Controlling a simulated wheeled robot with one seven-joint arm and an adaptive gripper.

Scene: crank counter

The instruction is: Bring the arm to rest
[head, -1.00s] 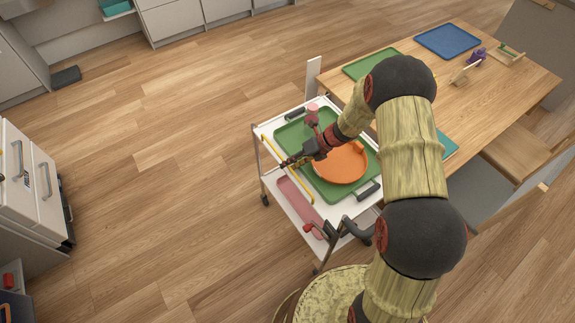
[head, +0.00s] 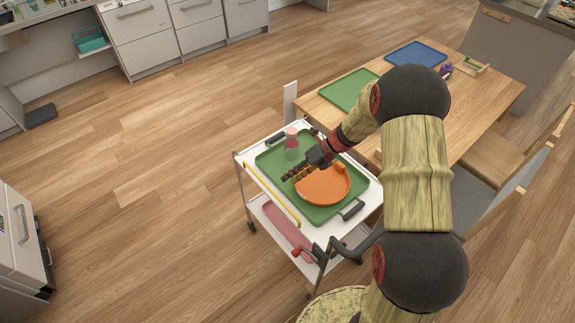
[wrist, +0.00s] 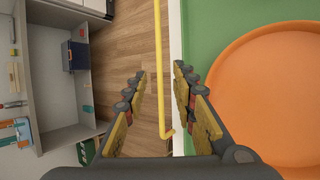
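My arm reaches out over a white trolley (head: 243,160) in the head view. My gripper (head: 287,178) hangs above the trolley's green tray (head: 322,212), beside an orange round dish (head: 325,188). In the wrist view the two fingers of my gripper (wrist: 158,85) stand apart with nothing between them. A yellow rail (wrist: 160,55) and the floor show beyond the gap. The orange dish (wrist: 275,90) lies to the right of the fingers in that view. A pink cup-like thing (head: 291,138) stands on the tray behind my gripper.
A wooden table (head: 478,100) with a green tray (head: 350,90), a blue tray (head: 416,55) and a purple item (head: 446,70) stands at the back right. A pink thing (head: 288,230) lies on the trolley's lower shelf. Open floor (head: 150,190) spreads to the left.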

